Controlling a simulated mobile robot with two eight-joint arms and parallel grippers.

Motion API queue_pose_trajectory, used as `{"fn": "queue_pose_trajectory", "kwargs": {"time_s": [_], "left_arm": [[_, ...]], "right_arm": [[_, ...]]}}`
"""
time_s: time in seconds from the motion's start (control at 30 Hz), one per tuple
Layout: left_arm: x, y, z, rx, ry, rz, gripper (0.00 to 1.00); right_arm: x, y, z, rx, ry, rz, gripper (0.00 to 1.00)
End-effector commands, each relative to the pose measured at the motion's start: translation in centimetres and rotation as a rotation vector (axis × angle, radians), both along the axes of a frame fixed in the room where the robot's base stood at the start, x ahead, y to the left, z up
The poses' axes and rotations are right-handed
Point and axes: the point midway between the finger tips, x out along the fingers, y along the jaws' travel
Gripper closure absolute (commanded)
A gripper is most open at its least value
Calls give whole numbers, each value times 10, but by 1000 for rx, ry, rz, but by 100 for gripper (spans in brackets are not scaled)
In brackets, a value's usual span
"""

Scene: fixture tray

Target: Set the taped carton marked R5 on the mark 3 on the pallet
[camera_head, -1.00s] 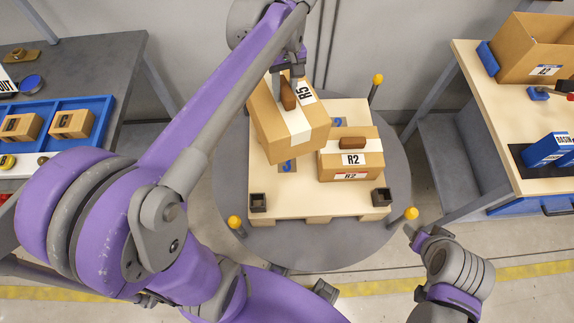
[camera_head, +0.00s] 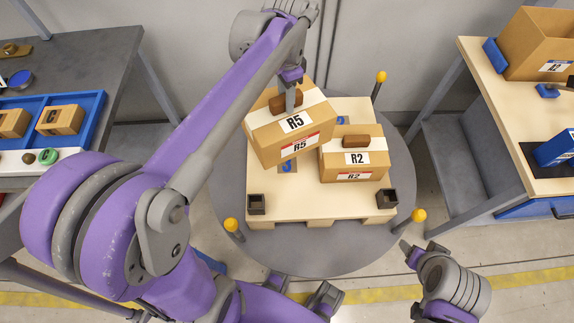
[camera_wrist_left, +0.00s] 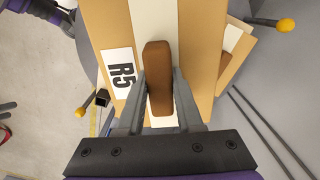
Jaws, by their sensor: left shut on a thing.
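The taped carton R5 (camera_head: 291,133) is a brown box with a white tape band, R5 labels and a brown top handle (camera_head: 286,102). My left gripper (camera_head: 290,98) is shut on that handle; the left wrist view shows its fingers (camera_wrist_left: 159,92) on both sides of it. The carton hangs slightly tilted over the left part of the pallet (camera_head: 320,207); the gap below it is hard to judge. A blue mark (camera_head: 288,167) shows partly below the carton, its digit mostly covered. Another blue mark (camera_head: 342,120) lies behind. My right gripper (camera_head: 408,250) is low at right, its jaws unclear.
Carton R2 (camera_head: 354,155) stands on the pallet close to the right of R5. Dark square corner pieces (camera_head: 257,204) sit at the pallet's front corners. Yellow-topped posts (camera_head: 419,216) stand around the round grey base. Benches flank both sides.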

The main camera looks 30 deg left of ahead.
Motion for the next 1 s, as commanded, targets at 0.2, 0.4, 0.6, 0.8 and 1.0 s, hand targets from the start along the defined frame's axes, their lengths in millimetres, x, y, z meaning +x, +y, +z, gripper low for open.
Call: {"fn": "queue_pose_trajectory", "kwargs": {"time_s": [0.2,0.4,0.6,0.8,1.0], "left_arm": [[2,0,-11,-2,-4,-249,100],[3,0,-15,-3,-6,-387,100],[4,0,-28,-3,-8,-431,100],[4,0,-69,-3,-8,-432,100],[4,0,-114,-3,-8,-431,100]], "right_arm": [[-2,0,-11,0,4,0,36],[-3,0,-15,0,6,0,36],[-3,0,-18,0,7,0,36],[-4,0,-23,0,9,0,36],[-5,0,-28,0,10,0,36]]}}
